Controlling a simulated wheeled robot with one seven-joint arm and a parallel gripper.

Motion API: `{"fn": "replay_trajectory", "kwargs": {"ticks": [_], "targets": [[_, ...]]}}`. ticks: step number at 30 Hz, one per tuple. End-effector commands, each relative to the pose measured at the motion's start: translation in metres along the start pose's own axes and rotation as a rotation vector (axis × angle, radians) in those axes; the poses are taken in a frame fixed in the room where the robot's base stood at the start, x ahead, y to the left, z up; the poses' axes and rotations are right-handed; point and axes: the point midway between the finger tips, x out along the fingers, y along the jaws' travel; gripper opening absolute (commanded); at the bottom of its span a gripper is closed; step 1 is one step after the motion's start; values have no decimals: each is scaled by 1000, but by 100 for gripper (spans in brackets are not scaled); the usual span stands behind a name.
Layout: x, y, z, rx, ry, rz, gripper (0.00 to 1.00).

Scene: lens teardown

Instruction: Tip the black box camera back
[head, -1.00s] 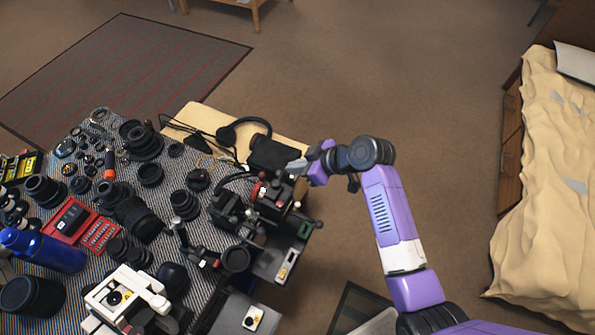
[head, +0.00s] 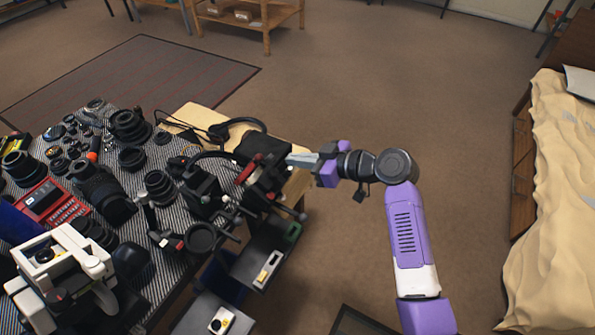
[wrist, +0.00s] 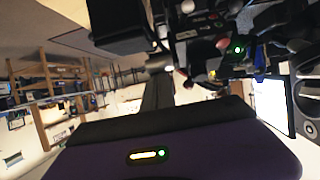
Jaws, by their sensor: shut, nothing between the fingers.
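The black box camera (head: 262,148) is a dark, boxy shape at the right end of the crowded table, by the pale wooden board. My gripper (head: 291,160) comes in from the right, with its grey fingers shut and nothing between them. The fingertips are right at the box's right side; I cannot tell whether they touch it. In the wrist view, a black box (wrist: 118,24) shows at the upper left, beyond the dark fingers (wrist: 158,92). The box's underside is hidden.
Red and black clamp-like gear (head: 262,185) stands just in front of the box. Headphones (head: 238,125) lie behind it on the wooden board (head: 200,115). Lenses and a white device (head: 62,270) crowd the striped table. Open floor (head: 350,90) lies to the right.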

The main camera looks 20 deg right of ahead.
Motion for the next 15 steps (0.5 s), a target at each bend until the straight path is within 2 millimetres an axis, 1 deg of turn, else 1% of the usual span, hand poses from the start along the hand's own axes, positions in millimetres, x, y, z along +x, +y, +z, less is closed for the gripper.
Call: {"fn": "replay_trajectory", "kwargs": {"ticks": [1, 15], "targets": [[4, 0, 14, 2, 19, -1, 0], [-5, 0, 33, 1, 254, -1, 0]]}}
